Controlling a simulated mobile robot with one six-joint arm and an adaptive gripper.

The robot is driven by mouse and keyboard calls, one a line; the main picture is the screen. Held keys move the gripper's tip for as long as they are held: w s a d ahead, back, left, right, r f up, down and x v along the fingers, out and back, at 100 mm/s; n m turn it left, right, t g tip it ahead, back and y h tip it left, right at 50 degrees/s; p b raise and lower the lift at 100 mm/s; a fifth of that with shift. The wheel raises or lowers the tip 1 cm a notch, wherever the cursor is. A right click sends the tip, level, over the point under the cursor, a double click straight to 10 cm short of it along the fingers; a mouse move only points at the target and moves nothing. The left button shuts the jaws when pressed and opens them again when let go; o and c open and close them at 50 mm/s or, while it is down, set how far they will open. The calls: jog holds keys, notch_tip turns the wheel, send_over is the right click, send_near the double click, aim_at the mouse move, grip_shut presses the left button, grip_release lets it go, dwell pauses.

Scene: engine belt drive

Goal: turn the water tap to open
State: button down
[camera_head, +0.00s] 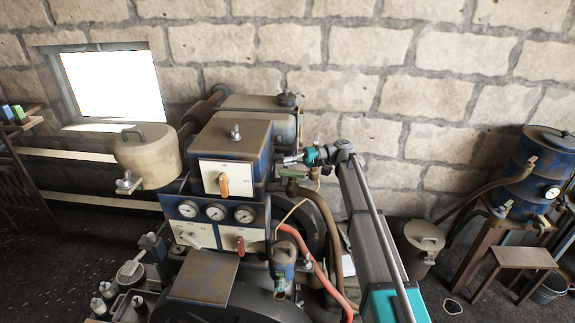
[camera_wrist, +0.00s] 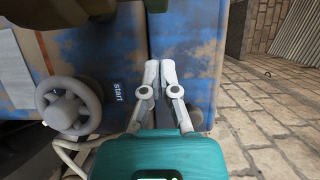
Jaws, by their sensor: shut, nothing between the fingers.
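My gripper (camera_head: 288,160) is at the right side of the blue engine housing, in front of the wall. In the wrist view its two pale fingers (camera_wrist: 158,75) are together and empty, pointing at rusty blue metal. A grey round handwheel (camera_wrist: 68,107) is left of the fingers in the wrist view, apart from them, beside a "start" label. In the head view a green-handled tap (camera_head: 293,173) is just below the fingertips; I cannot tell whether they touch. Other taps are on the left tank (camera_head: 128,183) and the blue barrel (camera_head: 501,209). No label shows which is the water tap.
The engine panel with gauges (camera_head: 215,212) and an orange lever (camera_head: 223,185) stands left of my gripper. Dark hoses and a red hose (camera_head: 318,270) run below it. A stone wall is behind. A lidded can (camera_head: 421,245) stands on the floor at right.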

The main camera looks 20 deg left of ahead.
jog(key=w+a, duration=0.1)
jog(key=w, duration=0.9)
jog(key=shift+w, duration=0.15)
jog(key=c, duration=1)
grip_release()
jog(key=shift+s+d+f, duration=0.1)
jog(key=shift+s, duration=0.1)
jog(key=o, duration=0.4)
jog(key=shift+s+d+f+t+h, duration=0.3)
jog(key=shift+s+d+f, duration=0.25)
jog(key=shift+s+d, duration=0.15)
jog(key=s+d+f+m+t+h, duration=0.2)
jog(key=s+d+f+t+h, duration=0.1)
jog(key=s+d, duration=0.7)
jog(key=s+d+f+m+t+h, duration=0.2)
jog(key=s+d+f+h, duration=0.4)
jog(key=d, duration=1.2)
jog(key=s+d+f+m+t+h, duration=0.2)
jog(key=s+d+f+t+h, duration=0.2)
jog(key=s+d+f, duration=0.4)
jog(key=s+d+h, duration=0.1)
jog(key=s+d, duration=0.5)
jog(key=shift+f+m, duration=0.15)
jog(key=shift+m, duration=0.25)
jog(key=shift+s+a, duration=0.1)
